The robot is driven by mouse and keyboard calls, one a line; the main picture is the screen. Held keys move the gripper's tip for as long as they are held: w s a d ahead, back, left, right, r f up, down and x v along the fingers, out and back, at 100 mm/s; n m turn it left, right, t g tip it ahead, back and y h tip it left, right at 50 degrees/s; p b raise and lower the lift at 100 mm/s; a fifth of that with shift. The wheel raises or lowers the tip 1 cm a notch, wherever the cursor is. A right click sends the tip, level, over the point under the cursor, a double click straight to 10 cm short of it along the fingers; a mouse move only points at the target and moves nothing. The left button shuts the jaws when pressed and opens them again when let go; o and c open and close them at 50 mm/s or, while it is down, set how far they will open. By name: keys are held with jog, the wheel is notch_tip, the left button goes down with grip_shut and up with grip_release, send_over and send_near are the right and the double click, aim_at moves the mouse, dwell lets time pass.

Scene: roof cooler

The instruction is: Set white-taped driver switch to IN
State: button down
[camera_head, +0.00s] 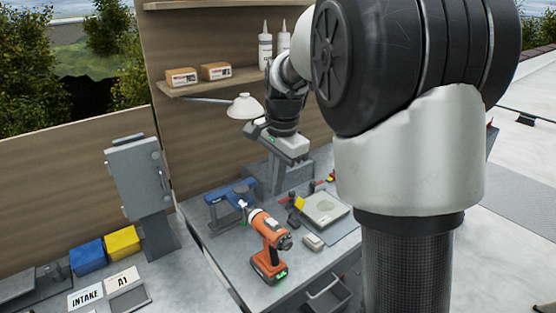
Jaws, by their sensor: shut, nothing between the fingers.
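The driver (264,238) is an orange and dark cordless tool with a white band round its body. A green light shows on the base. Its direction switch is too small to make out. My gripper (302,163) is above and behind the driver, near the back of the bench, clear of it. It is shut and empty; its fingertips are small and hard to make out.
A blue clamp-like tool (228,196) stands left of the driver. A pale square device (325,208) and a small light block (312,242) lie right of it. A lamp (245,106) hangs below a shelf (210,84). A grey box (138,175) stands left.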

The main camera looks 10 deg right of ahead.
notch_tip(320, 180, up, 7)
jog(key=shift+s+d+r, duration=0.15)
jog(key=shift+s+d, duration=0.05)
jog(key=shift+s, duration=0.2)
jog(key=s+a+f+n+t, duration=0.1)
jog(key=s+n+t, duration=0.3)
jog(key=s+n, duration=0.9)
jog(key=s+f, duration=0.1)
jog(key=s, duration=0.9)
jog(key=shift+a+h, duration=0.15)
jog(key=shift+h, duration=0.15)
